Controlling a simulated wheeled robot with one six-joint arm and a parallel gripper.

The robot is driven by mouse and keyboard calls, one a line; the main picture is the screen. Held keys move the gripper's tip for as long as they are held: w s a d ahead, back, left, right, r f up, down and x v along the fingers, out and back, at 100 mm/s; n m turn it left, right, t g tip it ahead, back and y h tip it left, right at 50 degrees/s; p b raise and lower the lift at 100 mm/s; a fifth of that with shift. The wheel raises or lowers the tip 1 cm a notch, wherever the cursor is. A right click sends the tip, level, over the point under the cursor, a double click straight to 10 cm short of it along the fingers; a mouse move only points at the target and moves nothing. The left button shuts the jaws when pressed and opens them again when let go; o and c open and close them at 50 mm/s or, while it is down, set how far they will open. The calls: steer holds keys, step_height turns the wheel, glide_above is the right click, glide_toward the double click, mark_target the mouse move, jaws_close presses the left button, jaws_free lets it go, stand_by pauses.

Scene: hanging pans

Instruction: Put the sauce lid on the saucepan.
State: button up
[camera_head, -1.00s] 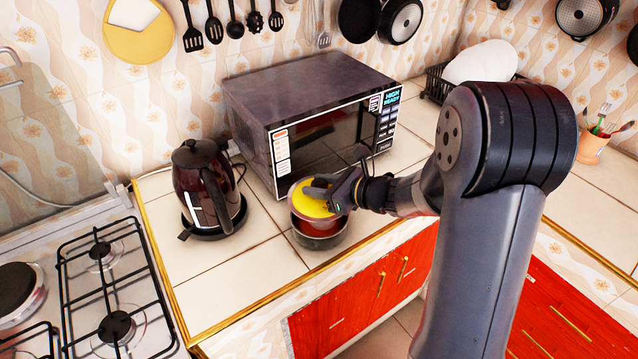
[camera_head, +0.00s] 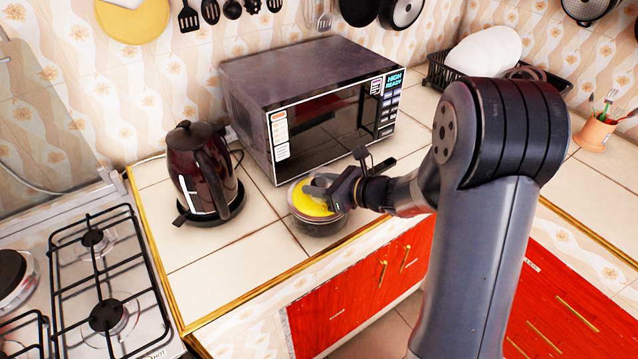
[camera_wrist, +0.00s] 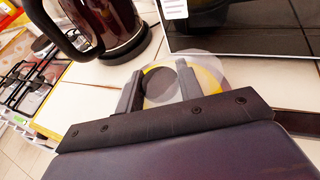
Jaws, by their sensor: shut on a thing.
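The sauce lid (camera_head: 306,201) is yellow with a clear rim and sits at the mouth of the saucepan (camera_head: 320,229), a dark pot on the tiled counter. My gripper (camera_head: 318,188) is shut on the lid from above and the right. In the wrist view the lid (camera_wrist: 212,85) shows between and beyond the two fingers of my gripper (camera_wrist: 159,88). I cannot tell whether the lid rests evenly on the rim. My gripper covers part of the lid, and the lid hides the pan's opening.
A microwave (camera_head: 300,100) stands just behind the pan. A dark kettle (camera_head: 200,170) is to its left, with a gas stove (camera_head: 100,290) further left. A dish rack with plates (camera_head: 485,50) is at the back right.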

steer(key=shift+f+b, duration=0.35)
steer(key=shift+b, duration=0.2)
stand_by(0.7)
steer(key=o, duration=1.2)
steer(key=shift+o, duration=0.2)
steer(key=v, duration=1)
steer(key=shift+s+d+b, duration=0.25)
steer(key=shift+d+b, duration=0.05)
steer(key=shift+b, duration=0.05)
steer(key=shift+a+r, duration=0.1)
